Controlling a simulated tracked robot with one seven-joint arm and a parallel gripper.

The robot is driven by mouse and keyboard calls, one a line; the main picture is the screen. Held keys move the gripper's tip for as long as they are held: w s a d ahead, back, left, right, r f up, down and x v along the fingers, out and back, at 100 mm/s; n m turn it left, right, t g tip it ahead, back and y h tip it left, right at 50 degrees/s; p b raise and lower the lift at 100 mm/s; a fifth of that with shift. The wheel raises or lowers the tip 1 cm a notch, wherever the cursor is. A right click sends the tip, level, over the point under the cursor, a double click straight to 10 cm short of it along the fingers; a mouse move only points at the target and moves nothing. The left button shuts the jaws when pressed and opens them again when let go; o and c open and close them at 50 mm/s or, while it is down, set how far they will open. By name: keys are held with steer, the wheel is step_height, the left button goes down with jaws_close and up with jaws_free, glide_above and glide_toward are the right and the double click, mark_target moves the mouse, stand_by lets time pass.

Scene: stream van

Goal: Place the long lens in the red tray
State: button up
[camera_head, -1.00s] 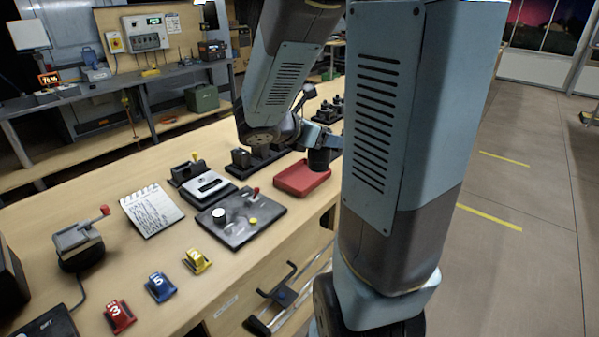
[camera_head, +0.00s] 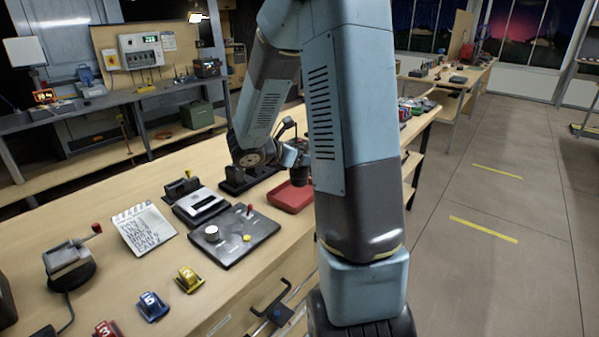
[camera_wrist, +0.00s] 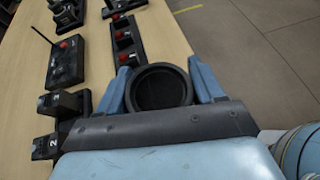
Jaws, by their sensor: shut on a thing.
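The long lens is a black cylinder (camera_wrist: 160,90) with a dark round open end, seen in the wrist view. My gripper (camera_wrist: 160,86) is shut on it, with a blue finger on each side. In the head view the dark lens (camera_head: 301,179) hangs upright below my gripper (camera_head: 297,157), over or just behind the red tray (camera_head: 287,197). I cannot tell whether it touches the tray. My arm hides the tray's right part. The tray does not show in the wrist view.
A black control panel (camera_head: 234,236), a grey-topped device (camera_head: 202,204) and a notepad (camera_head: 143,229) lie left of the tray. Numbered blocks, such as the yellow one (camera_head: 189,280), stand near the front edge. Boards with red knobs (camera_wrist: 125,40) show in the wrist view.

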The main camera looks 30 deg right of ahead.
steer(key=f, duration=0.2)
steer(key=w+f, duration=0.1)
steer(key=f, duration=0.1)
steer(key=w+f, duration=0.1)
steer(key=f, duration=0.1)
steer(key=shift+w+d, duration=0.25)
steer(key=shift+d, duration=0.1)
steer(key=o, duration=1.4)
steer(key=shift+a, duration=0.1)
steer(key=v, duration=1.2)
steer(key=s+a+r+m+t+y, duration=0.1)
steer(key=s+a+r+m+y, duration=0.2)
steer(key=s, duration=0.5)
steer(key=s+a+r+m+t+y, duration=0.1)
steer(key=s+a+r+m+y, duration=0.2)
steer(key=m, duration=0.7)
steer(key=s+a+r+m+t+y, duration=0.1)
steer(key=s+a+r+m+y, duration=0.3)
steer(key=s+r, duration=0.5)
steer(key=s+m+y, duration=0.2)
steer(key=s, duration=0.1)
steer(key=shift+s+m+t+y, duration=0.3)
steer(key=shift+s+m, duration=0.1)
